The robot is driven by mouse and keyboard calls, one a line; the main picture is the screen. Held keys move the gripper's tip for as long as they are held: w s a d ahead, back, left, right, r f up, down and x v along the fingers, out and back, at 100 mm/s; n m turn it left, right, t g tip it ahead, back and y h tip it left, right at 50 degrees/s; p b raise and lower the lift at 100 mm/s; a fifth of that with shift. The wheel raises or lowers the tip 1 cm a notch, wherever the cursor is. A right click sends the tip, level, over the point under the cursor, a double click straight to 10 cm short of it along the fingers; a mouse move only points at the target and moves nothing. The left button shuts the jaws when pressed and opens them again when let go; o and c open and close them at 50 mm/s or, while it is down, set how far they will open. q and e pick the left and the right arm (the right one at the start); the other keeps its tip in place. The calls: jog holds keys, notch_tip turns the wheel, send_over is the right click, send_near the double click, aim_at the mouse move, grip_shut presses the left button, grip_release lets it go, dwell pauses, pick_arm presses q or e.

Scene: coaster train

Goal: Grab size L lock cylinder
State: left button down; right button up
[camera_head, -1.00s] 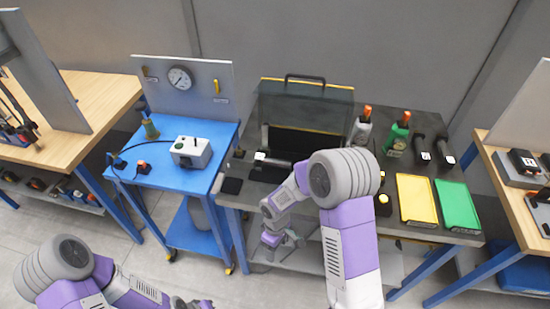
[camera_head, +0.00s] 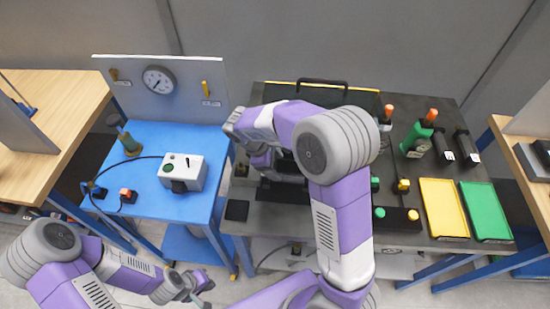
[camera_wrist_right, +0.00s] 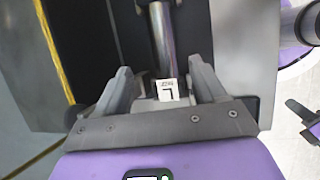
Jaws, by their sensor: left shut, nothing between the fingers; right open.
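In the right wrist view, a grey metal lock cylinder (camera_wrist_right: 162,42) carries a white tag (camera_wrist_right: 167,90) marked with a large L. My right gripper (camera_wrist_right: 162,76) is open, with one finger on each side of the cylinder's tagged end. I cannot tell whether the fingers touch it. In the head view, my right gripper (camera_head: 262,160) is low over the left part of the dark table, and my arm hides the cylinder. My left gripper (camera_head: 200,283) is shut and empty, in front of the blue table and away from the cylinder.
Two dark cylinders with white tags (camera_head: 441,143) (camera_head: 465,147) lie at the dark table's right. A yellow tray (camera_head: 443,208), a green tray (camera_head: 486,210) and a green bottle (camera_head: 416,140) are also there. The blue table (camera_head: 150,205) holds a grey box (camera_head: 182,170).

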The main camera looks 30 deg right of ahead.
aim_at(284, 175)
jog(key=shift+s+b+x, duration=0.15)
jog(key=shift+b+x, duration=0.3)
jog(key=shift+x, duration=1.35)
jog(key=shift+s+b+x, duration=0.2)
jog(key=shift+b+x, duration=0.2)
jog(key=shift+x, duration=1.35)
jog(key=shift+a, duration=0.15)
grip_shut()
jog(key=shift+w+r, duration=0.1)
jog(key=shift+w, duration=0.05)
